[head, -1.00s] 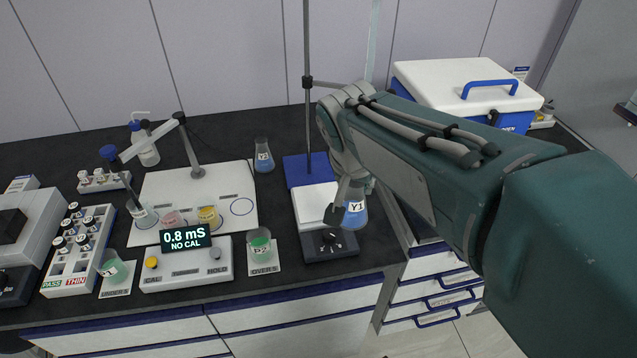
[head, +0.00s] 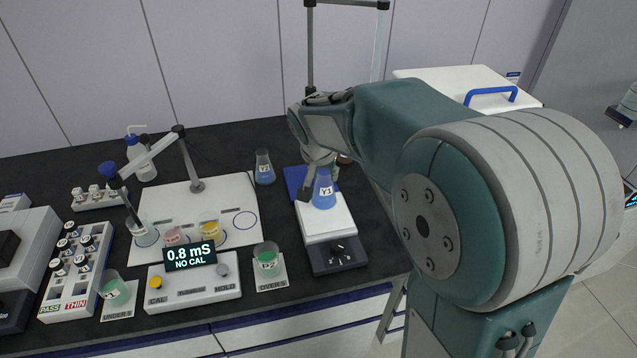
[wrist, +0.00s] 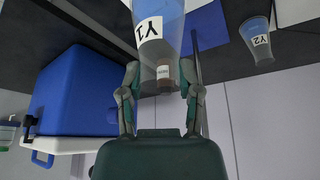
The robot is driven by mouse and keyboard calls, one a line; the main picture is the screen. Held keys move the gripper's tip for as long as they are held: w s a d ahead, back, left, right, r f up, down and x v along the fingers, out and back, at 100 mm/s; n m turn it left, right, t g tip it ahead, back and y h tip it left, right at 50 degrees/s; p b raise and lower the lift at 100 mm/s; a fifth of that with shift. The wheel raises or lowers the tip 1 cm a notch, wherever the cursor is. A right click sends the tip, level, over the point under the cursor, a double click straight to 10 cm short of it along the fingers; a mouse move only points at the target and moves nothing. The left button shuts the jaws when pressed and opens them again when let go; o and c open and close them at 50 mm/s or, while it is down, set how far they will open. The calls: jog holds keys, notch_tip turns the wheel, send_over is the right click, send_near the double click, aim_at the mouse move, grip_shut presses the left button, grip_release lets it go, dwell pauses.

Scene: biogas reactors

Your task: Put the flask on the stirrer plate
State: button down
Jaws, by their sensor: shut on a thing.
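The flask labelled Y1 (head: 324,190), with blue liquid, is held upright in my gripper (head: 320,165). In the head view it appears over the white top of the stirrer plate (head: 328,222), toward its back; I cannot tell whether its base touches. In the wrist view the fingers (wrist: 160,80) close on both sides of the flask (wrist: 158,28). The stirrer has a dark front with a knob and a blue base behind, where a stand rod rises.
A second blue flask, Y2 (head: 264,168), stands left of the stirrer. A green beaker (head: 267,258) sits on the OVERS card. A meter (head: 190,275) and vial rack (head: 75,270) are further left. The stand rod (head: 310,60) rises behind; a blue-and-white cooler (head: 450,85) is at right.

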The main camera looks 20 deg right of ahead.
aim_at(325, 185)
jog(key=shift+w+d+f, duration=0.8)
jog(key=shift+w+f, duration=0.1)
jog(key=shift+f, duration=0.15)
jog(key=f, duration=0.3)
jog(key=shift+w+a+f, duration=0.1)
jog(key=shift+a, duration=0.6)
jog(key=shift+d+f, duration=0.15)
jog(key=shift+d, duration=0.05)
jog(key=shift+c, duration=1.5)
grip_release()
jog(key=shift+d, duration=0.3)
